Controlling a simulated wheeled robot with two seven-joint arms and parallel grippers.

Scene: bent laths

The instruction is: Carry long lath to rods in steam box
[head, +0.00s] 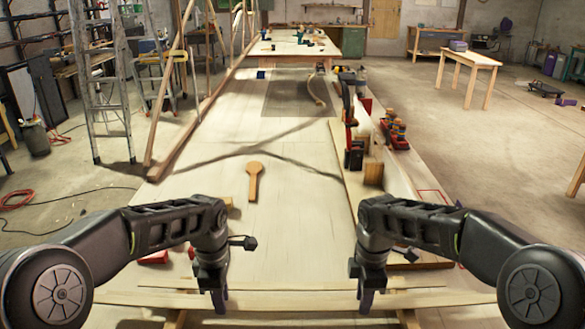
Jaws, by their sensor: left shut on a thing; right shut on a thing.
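A long pale lath (290,300) runs crosswise along the bottom of the head view, near the front edge of the bench. My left gripper (219,300) is shut on it left of its middle, pointing down. My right gripper (367,298) is shut on it right of its middle, also pointing down. The lath looks about level, and its ends extend beyond both grippers. The fingers hide short stretches of it. I cannot clearly make out the steam box or any rods in it.
The long pale bench (215,185) stretches away ahead, with a wooden paddle (254,180) lying on it. Clamps and blocks (354,150) stand along its right side, with a red plane-like tool (395,130). A stepladder (108,90) stands at left. The bench's middle is largely clear.

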